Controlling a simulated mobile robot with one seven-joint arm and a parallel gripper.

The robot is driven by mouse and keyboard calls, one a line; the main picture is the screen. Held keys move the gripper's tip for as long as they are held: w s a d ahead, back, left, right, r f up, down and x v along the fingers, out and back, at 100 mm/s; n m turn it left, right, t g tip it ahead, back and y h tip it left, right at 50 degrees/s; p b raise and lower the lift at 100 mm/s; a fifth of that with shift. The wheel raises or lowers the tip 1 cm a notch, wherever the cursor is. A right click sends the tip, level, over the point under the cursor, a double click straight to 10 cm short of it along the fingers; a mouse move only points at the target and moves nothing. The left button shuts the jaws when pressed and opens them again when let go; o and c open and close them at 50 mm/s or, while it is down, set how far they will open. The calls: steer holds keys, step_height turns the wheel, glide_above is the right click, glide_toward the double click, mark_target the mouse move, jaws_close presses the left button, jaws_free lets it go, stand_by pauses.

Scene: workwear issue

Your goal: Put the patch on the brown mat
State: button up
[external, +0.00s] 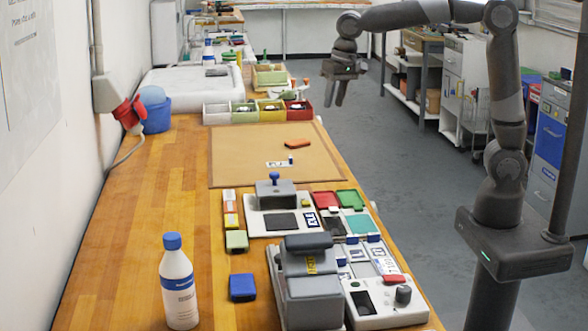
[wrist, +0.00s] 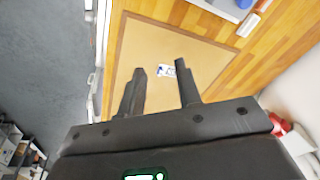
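The brown mat (external: 245,150) lies flat on the wooden bench; it also shows in the wrist view (wrist: 205,62). A small white patch with dark lettering (external: 275,164) lies on the mat near its front edge. In the wrist view the patch (wrist: 167,72) appears between my fingertips, well beyond them. My gripper (external: 335,104) is open and empty, raised in the air with its fingers pointing down. In the wrist view its two fingers (wrist: 159,66) are spread apart.
An orange item (external: 298,142) lies on the mat. Bins (external: 243,113) stand behind the mat. A grey press (external: 308,285), a stamp station (external: 281,213) and several trays crowd the front. A white bottle (external: 179,285) stands at front left. The bench's left strip is mostly clear.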

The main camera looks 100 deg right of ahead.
steer(key=s+a+f+n+t, duration=0.1)
steer(key=s+a+n, duration=0.4)
steer(key=s, duration=0.7)
steer(key=s+a+f+n+t, duration=0.2)
steer(key=s+a+n, duration=0.4)
steer(key=s+a, duration=0.3)
steer(key=s+f, duration=0.1)
steer(key=s, duration=0.1)
steer(key=shift+s+t+y, duration=0.3)
steer(key=shift+s+y, duration=0.1)
